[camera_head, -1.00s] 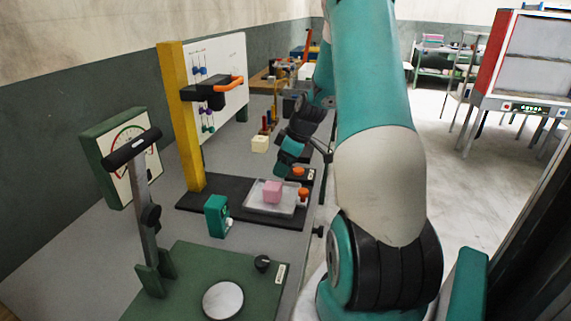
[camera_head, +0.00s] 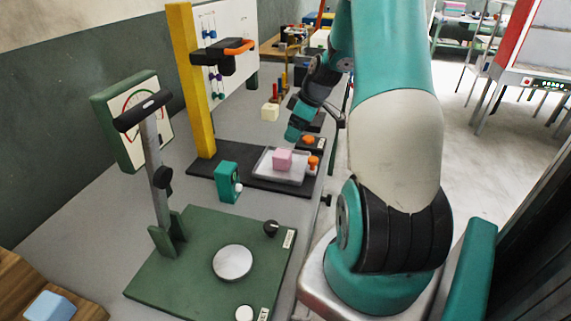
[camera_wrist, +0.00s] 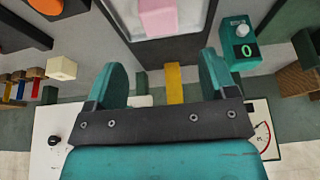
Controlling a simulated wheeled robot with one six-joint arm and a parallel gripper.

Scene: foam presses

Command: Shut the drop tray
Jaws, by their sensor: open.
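The drop tray (camera_head: 275,176) is a shallow, pale grey tray on the black base of the press with the yellow column (camera_head: 199,90). A pink foam block (camera_head: 283,159) sits in it, and an orange knob (camera_head: 313,163) stands at its right end. My gripper (camera_head: 294,134) is above and just behind the block in the head view, apart from the tray. In the wrist view my gripper (camera_wrist: 164,72) has its two teal fingers wide apart with nothing between them. The pink block (camera_wrist: 158,17) shows beyond the fingers, at the top.
A teal device (camera_head: 228,182) stands left of the tray. A green scale base (camera_head: 205,285) with a round plate and a dial lies in front. A cream block (camera_head: 270,112) is behind the tray. A second orange knob (camera_head: 308,140) is close to my gripper.

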